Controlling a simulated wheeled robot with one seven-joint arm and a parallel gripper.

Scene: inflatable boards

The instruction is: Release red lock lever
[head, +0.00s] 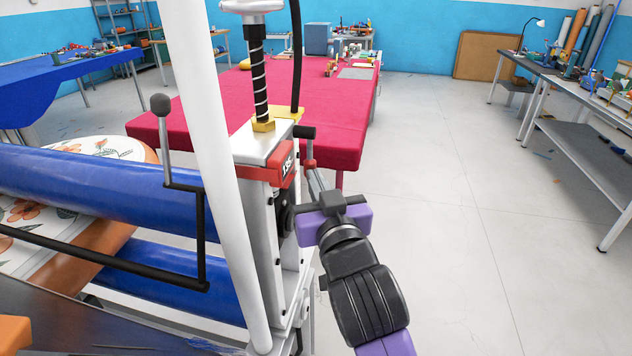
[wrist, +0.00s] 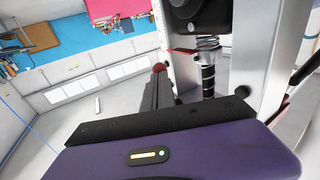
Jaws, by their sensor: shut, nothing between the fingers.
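A red lever part (head: 310,163) shows beside the red bracket (head: 270,172) on the white press column, below a short black cylinder. In the wrist view a small red rounded end (wrist: 158,68) sits right at my fingertips. My gripper (head: 314,178), with its purple body, comes from the lower right; its fingers (wrist: 157,82) are shut together with nothing between them. The fingertips are at or very near the red part; I cannot tell whether they touch. The rest of the lever is hidden behind the fingers and column.
Blue rollers (head: 110,190) and a black crank handle (head: 203,240) lie left of the column. A threaded rod with a spring (head: 258,75) rises above it. A red-covered table (head: 330,110) stands behind. The floor (head: 460,200) at right is clear.

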